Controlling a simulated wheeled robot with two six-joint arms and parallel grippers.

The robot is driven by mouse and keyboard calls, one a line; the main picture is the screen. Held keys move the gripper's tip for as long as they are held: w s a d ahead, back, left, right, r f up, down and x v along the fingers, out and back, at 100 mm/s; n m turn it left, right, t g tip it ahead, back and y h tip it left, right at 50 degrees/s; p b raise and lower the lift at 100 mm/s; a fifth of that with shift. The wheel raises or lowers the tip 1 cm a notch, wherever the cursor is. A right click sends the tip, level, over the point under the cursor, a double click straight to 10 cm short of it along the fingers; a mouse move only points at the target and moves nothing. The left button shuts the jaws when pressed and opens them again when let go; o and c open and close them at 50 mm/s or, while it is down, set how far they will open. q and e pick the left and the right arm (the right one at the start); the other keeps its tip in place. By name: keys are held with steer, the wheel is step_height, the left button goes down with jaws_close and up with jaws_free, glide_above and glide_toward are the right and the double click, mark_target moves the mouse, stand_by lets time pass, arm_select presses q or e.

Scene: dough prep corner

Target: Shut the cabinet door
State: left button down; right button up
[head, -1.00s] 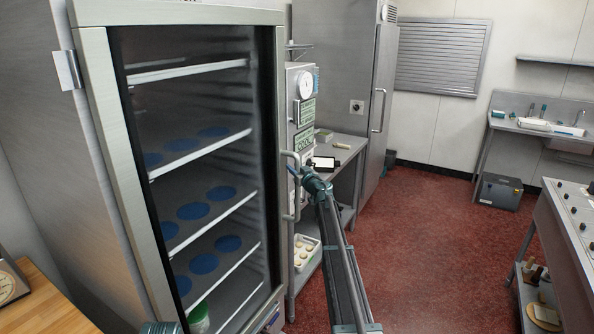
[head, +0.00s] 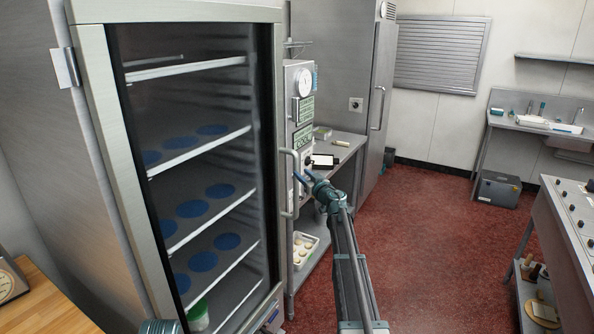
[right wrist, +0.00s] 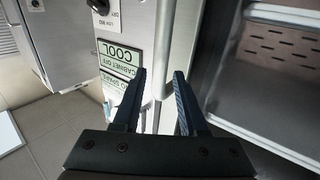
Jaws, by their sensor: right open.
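The cabinet door (head: 277,100) is a tall metal-framed glass door on the left of the head view, hinged at its left edge. It looks flush or nearly flush with the cabinet; I cannot tell whether a small gap remains. Its upright bar handle (head: 288,185) is on the right edge. My right gripper (head: 300,177) is open just right of the handle. In the right wrist view, my right gripper (right wrist: 160,78) has its fingers apart, with the handle (right wrist: 164,55) showing between and beyond them. Contact is unclear.
A control panel (head: 303,110) with a gauge stands right of the door. A steel table (head: 345,148) with small items is behind my right arm. A wooden top (head: 50,305) lies at lower left. Red floor (head: 430,230) is clear, up to a counter (head: 570,230) at right.

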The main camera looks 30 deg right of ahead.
steer(key=s, duration=0.5)
steer(key=shift+s, duration=0.1)
steer(key=s+a+f+m+g+h, duration=0.1)
steer(key=s+a+m+h, duration=0.15)
steer(key=a, duration=0.35)
steer(key=s+a+f+m+g+h, duration=0.1)
steer(key=a+m+h, duration=0.1)
steer(key=a+h, duration=0.3)
steer(key=s+a+f+n+g+y, duration=0.1)
steer(key=s+a+f+g+y, duration=0.1)
steer(key=s+a+f+g, duration=0.85)
steer(key=s+a+f+n+g+y, duration=0.2)
steer(key=s+a+f+n, duration=0.1)
steer(key=s+a, duration=0.8)
steer(key=s+a+f+n+g+y, duration=0.2)
steer(key=s+a+f, duration=0.4)
steer(key=s+a, duration=0.6)
steer(key=s+n+g, duration=0.1)
steer(key=s+n, duration=0.1)
steer(key=s, duration=0.2)
steer(key=shift+s+f+g, duration=0.2)
steer(key=shift+s+g, duration=0.05)
steer(key=shift+g, duration=0.1)
